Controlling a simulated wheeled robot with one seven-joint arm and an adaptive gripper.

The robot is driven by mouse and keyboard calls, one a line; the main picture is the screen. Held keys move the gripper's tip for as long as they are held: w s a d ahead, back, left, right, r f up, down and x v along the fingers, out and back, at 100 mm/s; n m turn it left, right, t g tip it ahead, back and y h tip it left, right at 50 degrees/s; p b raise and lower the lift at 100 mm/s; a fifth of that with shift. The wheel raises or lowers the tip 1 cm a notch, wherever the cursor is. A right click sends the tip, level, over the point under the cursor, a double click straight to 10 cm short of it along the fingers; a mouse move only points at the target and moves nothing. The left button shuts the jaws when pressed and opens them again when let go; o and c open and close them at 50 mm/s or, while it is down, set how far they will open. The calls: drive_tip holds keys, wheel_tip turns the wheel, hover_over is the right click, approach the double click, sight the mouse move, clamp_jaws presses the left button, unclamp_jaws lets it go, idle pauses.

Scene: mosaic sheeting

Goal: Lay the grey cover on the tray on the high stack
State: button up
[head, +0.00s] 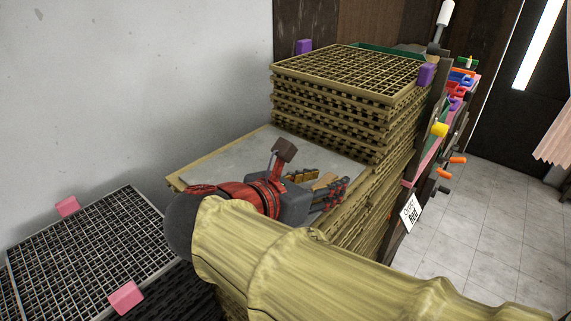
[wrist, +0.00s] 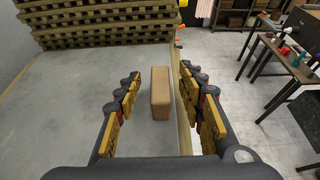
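The grey cover (head: 236,156) is a flat sheet lying on a lower yellow stack, left of and in front of the high stack (head: 345,105). It also shows in the wrist view (wrist: 85,85). A light brown block (wrist: 160,95) stands on the cover near its right edge. The top tray (head: 345,70) of the high stack is a yellow open grid and carries no cover. My gripper (head: 322,182) is low over the cover's right part. In the wrist view my gripper (wrist: 161,76) is open, its fingers either side of the block with gaps. My arm hides the cover's near side.
Purple blocks (head: 427,75) sit at the top tray's corners. A grey grid tray (head: 90,245) with pink blocks (head: 126,297) is at lower left. A wall (head: 130,90) runs behind. Right of the stacks stands a rack with coloured items (head: 462,78); tiled floor (head: 500,200) lies beyond.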

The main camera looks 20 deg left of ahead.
drive_tip(key=shift+w+d+f, duration=0.15)
drive_tip(key=shift+w+f, duration=0.05)
drive_tip(key=shift+w, duration=0.15)
drive_tip(key=shift+c, duration=0.6)
clamp_jaws()
